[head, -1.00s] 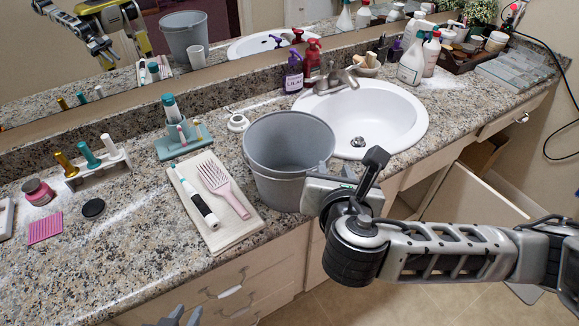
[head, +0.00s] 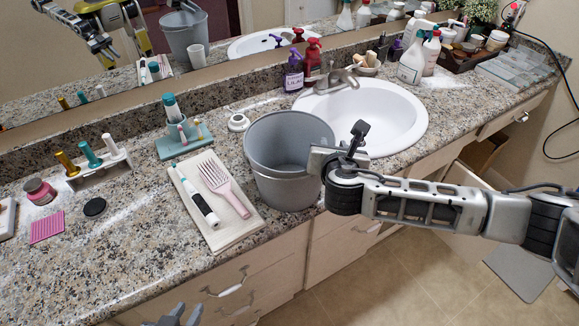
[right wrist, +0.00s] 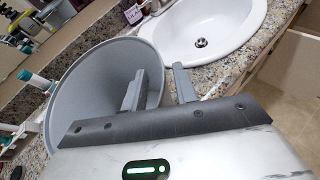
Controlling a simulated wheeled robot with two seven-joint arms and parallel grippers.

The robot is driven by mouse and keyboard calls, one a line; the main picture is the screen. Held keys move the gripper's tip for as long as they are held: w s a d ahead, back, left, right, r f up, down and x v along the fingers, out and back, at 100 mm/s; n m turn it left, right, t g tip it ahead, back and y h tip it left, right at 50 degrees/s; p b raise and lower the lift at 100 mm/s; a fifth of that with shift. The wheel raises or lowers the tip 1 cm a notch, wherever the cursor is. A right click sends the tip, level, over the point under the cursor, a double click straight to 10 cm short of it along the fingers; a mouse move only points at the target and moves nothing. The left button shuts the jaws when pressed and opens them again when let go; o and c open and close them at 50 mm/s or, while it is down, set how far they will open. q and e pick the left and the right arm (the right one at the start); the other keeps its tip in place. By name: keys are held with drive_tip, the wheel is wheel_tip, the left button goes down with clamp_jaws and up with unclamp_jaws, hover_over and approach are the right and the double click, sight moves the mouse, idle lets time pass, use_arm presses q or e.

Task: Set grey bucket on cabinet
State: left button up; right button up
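The grey bucket (head: 283,185) stands upright on the granite top of the vanity cabinet (head: 110,250), between the white cloth and the sink. It also fills the left of the right wrist view (right wrist: 95,95). My right gripper (head: 318,160) is at the bucket's right side, partly hidden by its own wrist in the head view. In the right wrist view its fingers (right wrist: 160,72) are apart, one inside the bucket and one outside, with the rim between them. My left gripper (head: 183,314) shows only its fingertips at the bottom edge, apart and empty.
A white cloth (head: 245,222) with a pink brush and toothbrush lies left of the bucket. The sink (head: 385,110) is to its right. A teal stand (head: 183,140) and a small white round item (head: 238,122) are behind. A cabinet front stands open at right.

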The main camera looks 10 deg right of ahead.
drive_tip(key=shift+x, duration=0.85)
drive_tip(key=shift+a, duration=0.1)
clamp_jaws()
drive_tip(key=shift+f, duration=0.1)
idle(0.5)
